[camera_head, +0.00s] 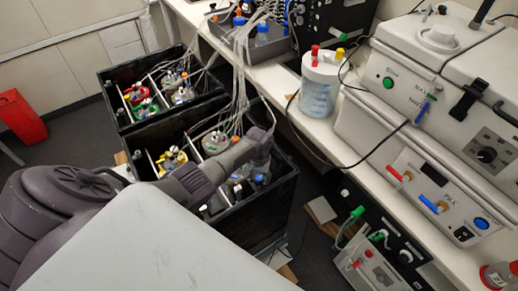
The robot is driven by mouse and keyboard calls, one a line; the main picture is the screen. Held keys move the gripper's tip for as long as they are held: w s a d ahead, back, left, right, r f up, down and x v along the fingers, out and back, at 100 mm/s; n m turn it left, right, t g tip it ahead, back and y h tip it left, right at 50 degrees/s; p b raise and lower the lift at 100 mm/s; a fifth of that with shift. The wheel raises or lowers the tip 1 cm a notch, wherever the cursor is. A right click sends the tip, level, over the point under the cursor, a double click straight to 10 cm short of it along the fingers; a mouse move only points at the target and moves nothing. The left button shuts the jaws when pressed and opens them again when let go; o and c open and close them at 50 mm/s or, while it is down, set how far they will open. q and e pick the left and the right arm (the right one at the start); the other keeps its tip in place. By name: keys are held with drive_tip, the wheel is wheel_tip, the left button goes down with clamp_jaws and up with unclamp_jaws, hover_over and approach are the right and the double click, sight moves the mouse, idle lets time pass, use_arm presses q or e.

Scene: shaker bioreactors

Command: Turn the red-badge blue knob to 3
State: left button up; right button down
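Several blue parts show, but I cannot make out a red badge or a number scale on any of them. A small blue knob-like part (263,25) sits on the grey unit at the top. A round blue part (481,223) sits on the white instrument's front at the right. Small blue caps also show among the vessels in the near black box. My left arm reaches in from the left, and its gripper (262,150) is over the near black box. Its fingers are too small and dark to tell open from shut. My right gripper is not in view.
Two open black boxes (285,200) hold vessels with tubing rising from them. A white bench (318,130) carries a lidded container (319,85) and white instruments (425,185). A red bin (22,117) stands at the far left. Boxes with green connectors stand on the floor below.

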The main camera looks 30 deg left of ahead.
sight(259, 178)
use_arm(q)
wheel_tip(259, 178, up, 12)
idle(0.6)
drive_tip(key=shift+s+f, duration=0.1)
idle(0.4)
